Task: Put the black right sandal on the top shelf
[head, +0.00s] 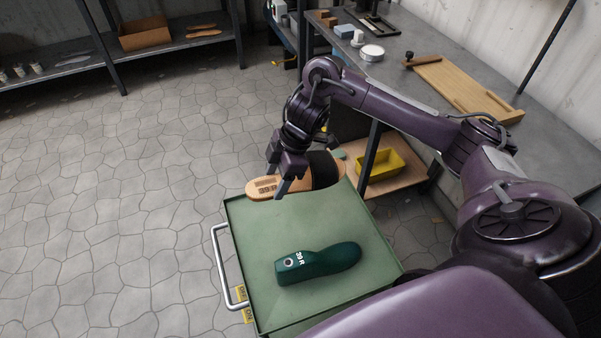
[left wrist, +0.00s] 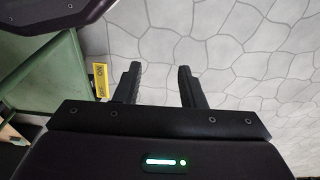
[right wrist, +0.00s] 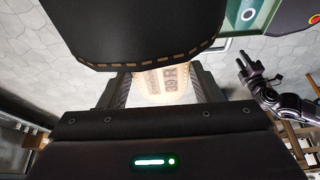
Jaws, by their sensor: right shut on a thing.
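The black sandal (head: 324,170) has a tan sole and a wide black strap. In the head view it is over the far edge of the green cart top, and its height above it is hard to tell. My right gripper (head: 277,182) is shut on the sole's end. The right wrist view shows the sole (right wrist: 165,82) between the fingers, with "39 R" marked on it and the black strap (right wrist: 140,30) beyond. My left gripper (left wrist: 160,85) is open and empty over the floor. A grey rack shelf (head: 65,62) stands at the far left; I cannot tell whether it is the top one.
A dark green last (head: 325,262) marked "39 R" lies on the green cart (head: 300,212), which has a handle at left. The rack holds a cardboard box (head: 144,33) and sandals. A workbench (head: 450,55) with a yellow bin (head: 380,172) below stands right. Floor at left is clear.

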